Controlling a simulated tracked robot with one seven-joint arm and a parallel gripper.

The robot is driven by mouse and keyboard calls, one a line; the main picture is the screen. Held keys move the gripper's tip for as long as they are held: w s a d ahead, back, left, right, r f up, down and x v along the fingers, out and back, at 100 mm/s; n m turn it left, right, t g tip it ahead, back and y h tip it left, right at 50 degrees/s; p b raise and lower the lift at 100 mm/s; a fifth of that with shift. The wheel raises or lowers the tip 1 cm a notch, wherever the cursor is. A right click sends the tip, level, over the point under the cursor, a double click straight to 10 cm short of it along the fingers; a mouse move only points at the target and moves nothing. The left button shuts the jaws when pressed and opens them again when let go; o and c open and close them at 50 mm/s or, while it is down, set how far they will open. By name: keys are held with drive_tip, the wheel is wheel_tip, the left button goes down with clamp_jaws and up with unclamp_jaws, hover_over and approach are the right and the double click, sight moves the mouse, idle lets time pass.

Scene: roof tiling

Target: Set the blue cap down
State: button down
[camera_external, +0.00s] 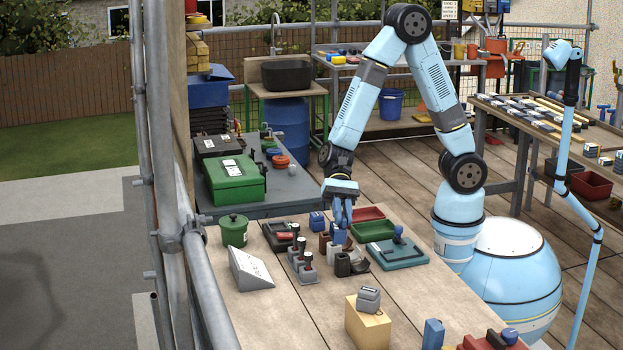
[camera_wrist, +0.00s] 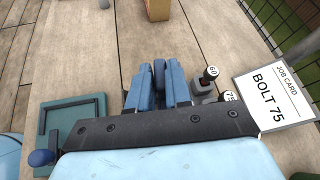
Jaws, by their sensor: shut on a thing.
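My gripper (camera_external: 341,214) points down over the middle of the wooden bench, among several small holders. It is shut on the blue cap (camera_external: 339,237), which shows just below the fingers. In the wrist view the cap (camera_wrist: 159,70) is a narrow blue shape between the two light blue fingers of my gripper (camera_wrist: 158,88). Most of the cap is hidden by the fingers. It is close above or at a white holder (camera_external: 334,252); I cannot tell whether they touch.
A brown holder (camera_external: 324,242) and a dark brown one (camera_external: 342,265) stand close by. A green tray (camera_external: 396,254) lies right, a wooden block (camera_external: 368,326) in front.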

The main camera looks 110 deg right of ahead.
drive_tip(key=s+d+m+t, duration=0.2)
drive_tip(key=d+m, duration=0.1)
drive_tip(key=d, duration=1.4)
drive_tip(key=shift+h, duration=0.4)
drive_tip(key=shift+s+f, duration=0.1)
drive_tip(key=shift+f, duration=4.4)
drive_tip(key=c, duration=1.1)
unclamp_jaws()
drive_tip(key=shift+o, duration=0.2)
